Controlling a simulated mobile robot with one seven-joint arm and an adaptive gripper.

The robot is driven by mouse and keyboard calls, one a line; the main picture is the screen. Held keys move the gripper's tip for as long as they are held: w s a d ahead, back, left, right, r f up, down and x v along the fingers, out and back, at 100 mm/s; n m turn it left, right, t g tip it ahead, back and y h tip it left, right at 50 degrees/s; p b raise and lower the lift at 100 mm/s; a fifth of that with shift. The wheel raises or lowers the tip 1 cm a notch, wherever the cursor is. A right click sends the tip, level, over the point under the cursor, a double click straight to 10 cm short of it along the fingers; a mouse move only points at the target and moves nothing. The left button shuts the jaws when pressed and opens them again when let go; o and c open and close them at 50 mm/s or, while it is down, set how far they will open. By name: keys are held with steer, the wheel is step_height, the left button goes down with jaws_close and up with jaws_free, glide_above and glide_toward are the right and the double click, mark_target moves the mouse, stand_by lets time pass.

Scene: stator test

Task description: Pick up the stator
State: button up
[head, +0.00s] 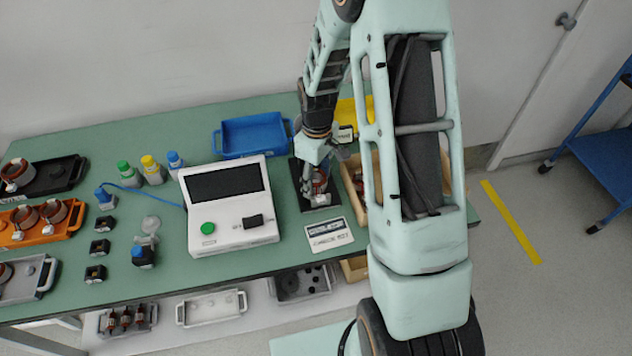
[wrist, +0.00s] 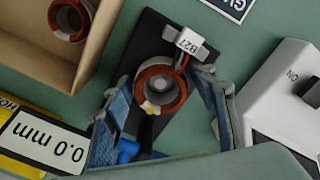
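A stator (wrist: 150,108), a ring with a reddish-brown rim and grey inner wall, stands on a black plate (wrist: 146,40) in the wrist view. A white connector marked B27 (wrist: 188,42) is joined to it by red and dark wires. My gripper (wrist: 165,88) is open, with one blue-grey finger on each side of the stator and visible gaps between. In the head view my gripper (head: 321,160) points down over the black plate (head: 308,203), and the stator (head: 320,182) is partly hidden by the fingers.
A wooden box (wrist: 101,50) holding another stator (wrist: 70,18) is close by. A white tester (head: 228,220) stands left of the plate, a label card (head: 328,233) in front, a blue tray (head: 254,135) behind. Trays with more stators (head: 30,222) lie at far left.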

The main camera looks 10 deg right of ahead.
steer(key=c, duration=1.1)
steer(key=shift+r, duration=0.1)
steer(key=shift+c, duration=0.2)
